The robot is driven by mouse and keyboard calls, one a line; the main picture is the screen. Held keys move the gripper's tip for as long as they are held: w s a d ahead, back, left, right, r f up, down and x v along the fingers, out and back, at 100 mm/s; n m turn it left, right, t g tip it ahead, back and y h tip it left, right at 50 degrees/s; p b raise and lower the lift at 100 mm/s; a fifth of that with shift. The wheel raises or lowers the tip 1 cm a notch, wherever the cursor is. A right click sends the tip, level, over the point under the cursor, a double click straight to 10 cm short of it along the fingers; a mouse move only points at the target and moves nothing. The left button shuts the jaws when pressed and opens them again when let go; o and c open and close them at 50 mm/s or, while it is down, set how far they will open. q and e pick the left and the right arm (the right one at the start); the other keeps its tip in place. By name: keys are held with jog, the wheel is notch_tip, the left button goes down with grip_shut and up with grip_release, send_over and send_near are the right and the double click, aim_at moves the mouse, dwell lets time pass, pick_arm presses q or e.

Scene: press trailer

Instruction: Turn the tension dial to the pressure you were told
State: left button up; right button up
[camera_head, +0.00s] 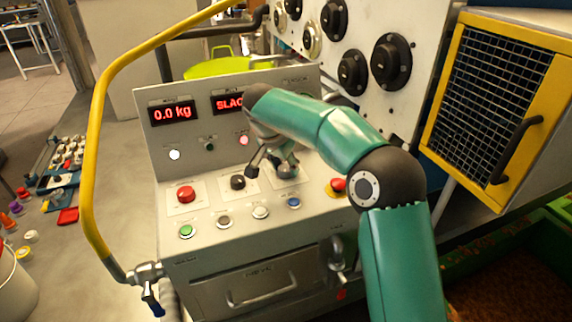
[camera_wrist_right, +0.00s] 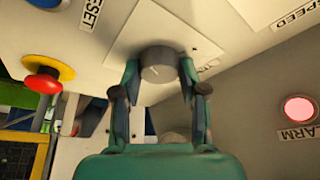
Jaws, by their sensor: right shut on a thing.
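The tension dial (camera_wrist_right: 158,64) is a round grey knob on a pale plate of the control panel, seen close up in the wrist view. My right gripper (camera_wrist_right: 159,76) is shut on the dial, with one finger on each side of it. In the head view my right gripper (camera_head: 279,163) reaches down to the sloping console (camera_head: 219,248), and its hand and fingers mostly hide the dial. A red display (camera_head: 172,113) reads 0.0 kg. A second display (camera_head: 228,103) shows "SLAC", its right end hidden by my arm. My left gripper is out of view.
Near the dial are a red mushroom button on yellow (camera_head: 338,186), a red button (camera_head: 186,194), a black knob (camera_head: 237,182) and a blue button (camera_head: 293,202). A yellow rail (camera_head: 97,150) curves along the left. A yellow-framed mesh guard (camera_head: 489,95) stands at the right.

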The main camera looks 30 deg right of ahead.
jog(key=shift+w+m+g+p, duration=0.1)
jog(key=shift+m+g+p, duration=0.45)
jog(key=shift+m, duration=0.95)
jog(key=o, duration=1.1)
jog(key=v, duration=1.2)
jog(key=shift+a, duration=0.2)
jog(key=shift+d+f, duration=0.1)
jog(key=shift+f, duration=0.1)
